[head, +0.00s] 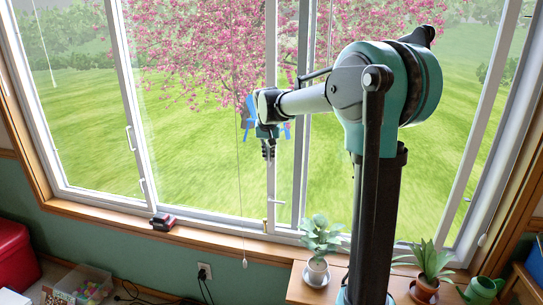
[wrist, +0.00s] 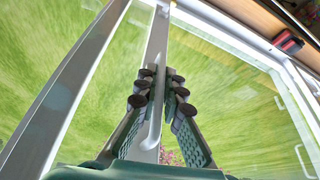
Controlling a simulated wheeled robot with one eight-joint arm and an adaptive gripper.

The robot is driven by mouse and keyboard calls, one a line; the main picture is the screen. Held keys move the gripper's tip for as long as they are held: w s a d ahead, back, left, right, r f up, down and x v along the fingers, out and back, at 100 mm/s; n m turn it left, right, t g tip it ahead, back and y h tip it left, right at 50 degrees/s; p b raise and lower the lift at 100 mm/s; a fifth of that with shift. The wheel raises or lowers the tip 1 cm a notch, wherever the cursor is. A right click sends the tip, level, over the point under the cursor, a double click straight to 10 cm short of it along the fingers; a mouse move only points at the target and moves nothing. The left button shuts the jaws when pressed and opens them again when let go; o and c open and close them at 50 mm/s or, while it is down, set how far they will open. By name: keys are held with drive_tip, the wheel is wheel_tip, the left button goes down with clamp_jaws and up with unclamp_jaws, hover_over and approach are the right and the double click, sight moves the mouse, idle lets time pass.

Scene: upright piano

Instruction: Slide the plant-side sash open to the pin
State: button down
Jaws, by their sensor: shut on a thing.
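The plant-side sash has a white upright stile (head: 271,185), with a wider frame upright just to its right in the head view. The stile also shows in the wrist view (wrist: 158,38). A slim white pull handle (wrist: 154,125) stands on the stile. My gripper (wrist: 158,90) has its fingers on both sides of the stile and handle, closed on the handle. In the head view, my gripper (head: 268,148) is at the stile, partly hidden by my wrist. A small white fitting (head: 277,202) sits low by the stile; I cannot tell whether it is the pin.
Two potted plants (head: 318,262) (head: 427,285) and a green watering can (head: 482,291) stand below the right part of the window. A red and black object (head: 162,222) sits on the wooden sill (head: 215,236). A cord with a pull (head: 244,263) hangs left of the stile.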

drive_tip(key=c, duration=1.6)
unclamp_jaws()
drive_tip(key=shift+c, duration=0.2)
drive_tip(key=shift+r, duration=0.1)
drive_tip(key=v, duration=1.1)
drive_tip(key=shift+s+r, duration=0.25)
drive_tip(key=shift+r, duration=0.1)
drive_tip(key=s+d+f, duration=0.4)
drive_tip(key=s+f, duration=0.6)
drive_tip(key=s+d+f+n, duration=0.1)
drive_tip(key=s+d+f, duration=0.3)
drive_tip(key=s+f, duration=0.6)
drive_tip(key=s+d+f, duration=0.5)
drive_tip(key=s+f, duration=0.5)
drive_tip(key=f, duration=0.2)
drive_tip(key=shift+f, duration=0.25)
